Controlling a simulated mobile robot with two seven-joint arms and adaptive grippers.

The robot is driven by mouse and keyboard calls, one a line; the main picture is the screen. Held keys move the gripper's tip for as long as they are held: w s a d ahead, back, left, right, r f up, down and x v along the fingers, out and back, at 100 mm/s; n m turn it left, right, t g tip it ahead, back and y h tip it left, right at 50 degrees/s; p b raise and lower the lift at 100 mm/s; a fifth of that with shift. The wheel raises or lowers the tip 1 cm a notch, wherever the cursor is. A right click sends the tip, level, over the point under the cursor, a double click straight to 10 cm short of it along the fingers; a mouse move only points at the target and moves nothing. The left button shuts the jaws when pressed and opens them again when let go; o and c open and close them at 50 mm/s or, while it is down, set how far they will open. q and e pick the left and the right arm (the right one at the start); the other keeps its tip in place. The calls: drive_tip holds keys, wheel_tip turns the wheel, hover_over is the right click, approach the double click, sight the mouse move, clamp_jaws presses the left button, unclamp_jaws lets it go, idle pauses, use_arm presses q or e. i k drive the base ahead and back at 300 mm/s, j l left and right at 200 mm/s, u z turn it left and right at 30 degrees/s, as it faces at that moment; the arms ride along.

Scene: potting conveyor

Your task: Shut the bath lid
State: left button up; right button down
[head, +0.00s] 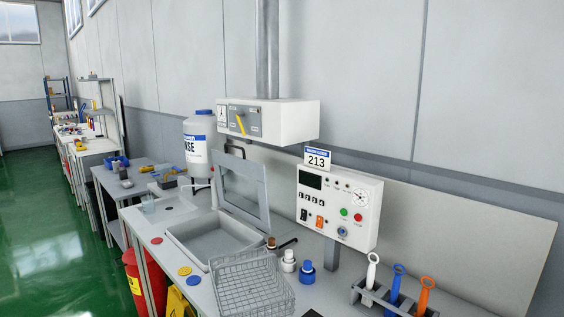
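The bath (182,236) is a grey rectangular basin set in the bench top. Its lid (262,219), a grey frame with a clear pane, stands raised and tilted back along the bath's rear edge, so the bath is open. A dark handle (235,145) shows at the lid's top left corner. Neither of my grippers is in the head view.
A wire basket (249,284) stands at the bath's front right. Small bottles (307,271) and a control box (340,207) are to the right. A rinse tank (198,142) stands behind left. A tool rack (378,297) is at the far right.

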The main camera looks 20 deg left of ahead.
sight(256, 171)
drive_tip(key=i+j, duration=0.15)
drive_tip(key=j, duration=0.3)
drive_tip(key=i+j+z, duration=0.1)
drive_tip(key=j, duration=0.35)
drive_tip(key=i+j, duration=0.15)
drive_tip(key=j, duration=0.3)
drive_tip(key=i+j+z, duration=0.1)
drive_tip(key=j, duration=0.35)
drive_tip(key=i+j, duration=0.15)
drive_tip(key=j, duration=0.3)
